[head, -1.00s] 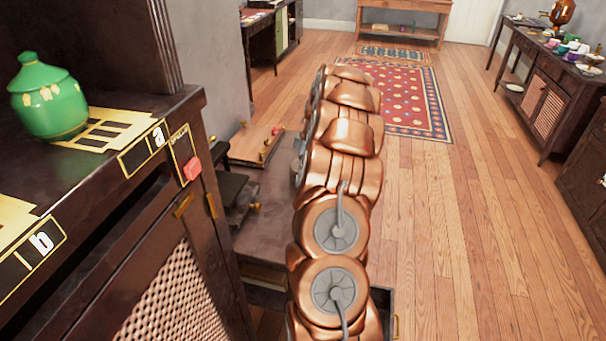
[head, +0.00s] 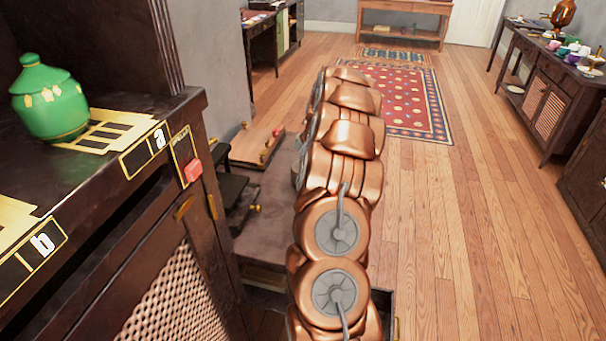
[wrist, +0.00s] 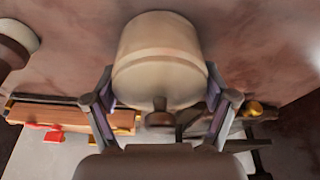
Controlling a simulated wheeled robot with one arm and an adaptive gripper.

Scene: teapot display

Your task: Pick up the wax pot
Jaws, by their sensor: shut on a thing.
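A cream, rounded pot (wrist: 158,45), which I take for the wax pot, fills the upper middle of the wrist view. A small brown knob on it points toward the camera. My gripper (wrist: 160,82) has one finger on each side of the pot and is shut on it. The head view shows neither the pot nor the gripper; my copper arm blocks that area.
A green lidded jar (head: 50,98) stands on the dark cabinet (head: 150,105) at left, near a red button (head: 193,170). A wooden board (head: 255,147) lies on the low dark surface (head: 272,215) beside my arm. Open floor (head: 460,240) extends to the right.

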